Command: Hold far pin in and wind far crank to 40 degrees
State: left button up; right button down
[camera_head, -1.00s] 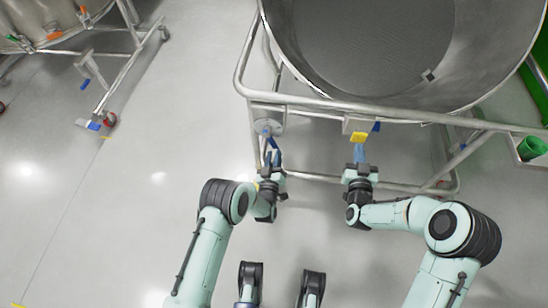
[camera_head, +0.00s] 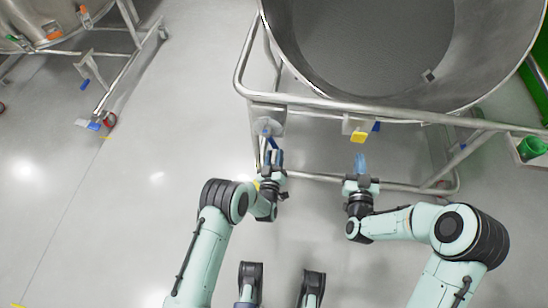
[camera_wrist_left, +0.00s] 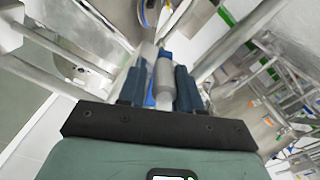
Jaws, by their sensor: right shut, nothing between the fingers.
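The far crank is a round pale disc (camera_head: 270,123) with a blue part, on the frame below the big steel vessel. My left gripper (camera_head: 275,158) is just below the disc. In the left wrist view a grey cylindrical handle (camera_wrist_left: 164,80) lies between the two dark blue fingers of this gripper (camera_wrist_left: 161,85); I cannot tell whether both fingers touch it. The pin unit shows as a yellow block (camera_head: 358,136) with a blue part beside it on the frame rail. My right gripper (camera_head: 361,163) is shut and empty, apart from the yellow block and below it.
The steel vessel (camera_head: 470,75) and its tubular frame (camera_head: 330,104) fill the upper right. A lower tube runs behind my right gripper. A green cup (camera_head: 531,148) is at the right edge. Another wheeled vessel frame (camera_head: 128,62) stands upper left. The floor at left is clear.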

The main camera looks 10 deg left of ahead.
pick_arm(q)
jog(key=o, duration=0.3)
jog(key=shift+f, duration=0.1)
jog(key=shift+s, duration=5.1)
